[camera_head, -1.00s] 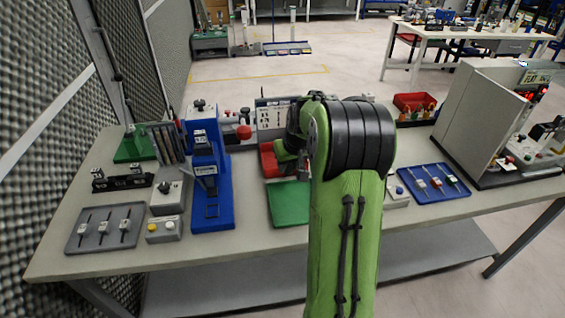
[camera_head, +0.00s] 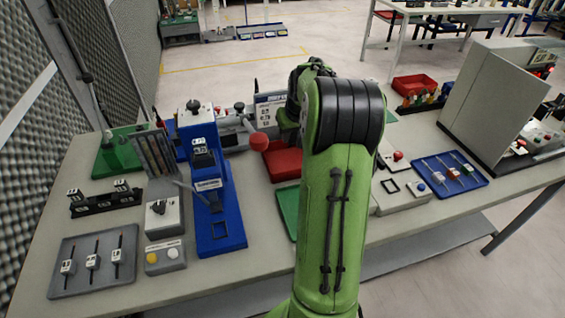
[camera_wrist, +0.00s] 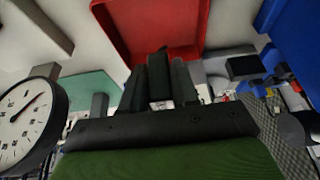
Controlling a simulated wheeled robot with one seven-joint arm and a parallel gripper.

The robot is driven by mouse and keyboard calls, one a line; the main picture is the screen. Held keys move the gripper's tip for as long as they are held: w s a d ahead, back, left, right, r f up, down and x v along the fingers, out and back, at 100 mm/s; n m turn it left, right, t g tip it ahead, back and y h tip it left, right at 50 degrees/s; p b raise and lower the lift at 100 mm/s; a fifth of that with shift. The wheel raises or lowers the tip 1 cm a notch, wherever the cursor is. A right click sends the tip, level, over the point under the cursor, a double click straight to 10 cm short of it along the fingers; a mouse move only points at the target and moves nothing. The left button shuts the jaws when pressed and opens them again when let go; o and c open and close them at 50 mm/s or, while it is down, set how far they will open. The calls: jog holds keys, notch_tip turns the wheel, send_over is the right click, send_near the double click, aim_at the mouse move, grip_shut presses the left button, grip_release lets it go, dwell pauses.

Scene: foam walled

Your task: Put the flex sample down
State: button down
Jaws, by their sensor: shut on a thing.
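My gripper (camera_wrist: 159,85) shows in the wrist view with its dark fingers shut on a narrow dark piece (camera_wrist: 158,73), which I take to be the flex sample. Its full shape and any label cannot be made out. It points toward the red tray (camera_wrist: 155,25), but I cannot tell the gap between them. In the head view my arm hides the gripper and the sample. The red tray shows there too (camera_head: 285,164), with a green mat (camera_head: 287,209) in front of it, partly behind my arm.
A blue test stand (camera_head: 222,228) stands left of the red tray. A grey tray (camera_head: 75,284) with several samples lies front left. A blue tray (camera_head: 437,189) with samples lies right, beside a tall grey panel (camera_head: 485,95). A round dial (camera_wrist: 30,115) is close in the wrist view.

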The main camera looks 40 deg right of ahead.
aim_at(290, 166)
jog(key=f+b, duration=0.1)
jog(key=f, duration=0.2)
jog(key=f+b, duration=0.1)
jog(key=f, duration=0.2)
jog(key=f+b, duration=0.1)
jog(key=f, duration=0.3)
jog(key=shift+s+a, duration=0.1)
jog(key=shift+s, duration=0.2)
jog(key=shift+f+b, duration=0.15)
jog(key=shift+b, duration=0.2)
jog(key=c, duration=0.8)
grip_release()
jog(key=shift+c, duration=0.2)
jog(key=shift+r, duration=0.35)
jog(key=p+v, duration=0.3)
jog(key=v, duration=0.8)
jog(key=shift+s+r, duration=0.2)
jog(key=shift+s, duration=0.05)
